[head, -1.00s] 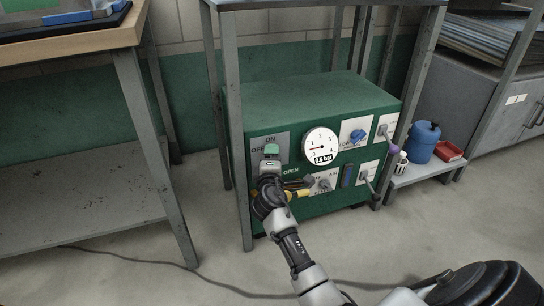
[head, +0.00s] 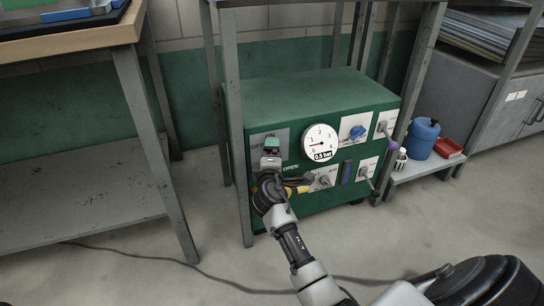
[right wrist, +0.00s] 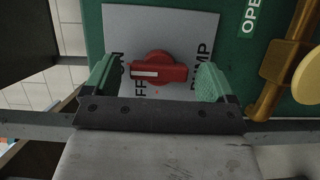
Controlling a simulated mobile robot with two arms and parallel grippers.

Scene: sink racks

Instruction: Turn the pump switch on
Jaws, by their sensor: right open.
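The pump switch is a red knob (right wrist: 160,68) with a white mark, on a grey plate (right wrist: 205,30) lettered ON, OFF and PUMP. In the right wrist view its white mark points left, towards ON. The plate is also in the head view (head: 257,142), on the front of the green pump unit, where my gripper hides the knob. My right gripper (right wrist: 157,80) is open, its green fingertips on either side of the knob; whether the right finger touches it I cannot tell. It also shows in the head view (head: 271,146). My left gripper is not in view.
The green unit (head: 310,95) stands between grey frame legs (head: 236,130). A gauge (head: 320,142) reading 0.5 bar, a blue knob (head: 358,132) and a yellow handle (head: 298,189) are near my gripper. A blue jug (head: 423,140) stands right.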

